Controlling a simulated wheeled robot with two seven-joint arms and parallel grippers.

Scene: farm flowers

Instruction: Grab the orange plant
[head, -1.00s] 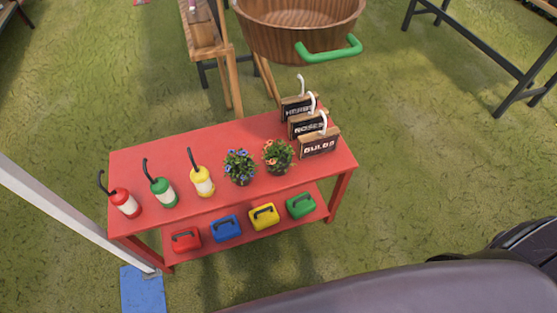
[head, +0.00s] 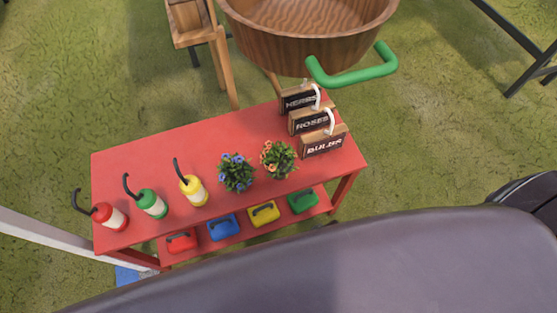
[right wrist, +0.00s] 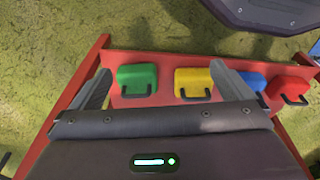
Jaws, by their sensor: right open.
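The orange plant (head: 278,158) is a small green bush with orange flowers. It stands upright on the top of the red table (head: 140,166), just right of a blue-flowered plant (head: 236,172). In the right wrist view my right gripper (right wrist: 158,85) is open and empty, its two fingers spread wide. It faces the lower shelf of the red table, with a green case (right wrist: 137,80) and a yellow case (right wrist: 193,82) showing between or near the fingers. The orange plant does not show in the right wrist view. My left gripper is not in view.
Red, green and yellow bottles (head: 193,189) stand at the table's left. Wooden signs (head: 322,143) stand at its right end. A large wooden tub (head: 310,40) with a green handle (head: 352,68) is behind. Red and blue cases (head: 222,227) also sit on the lower shelf.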

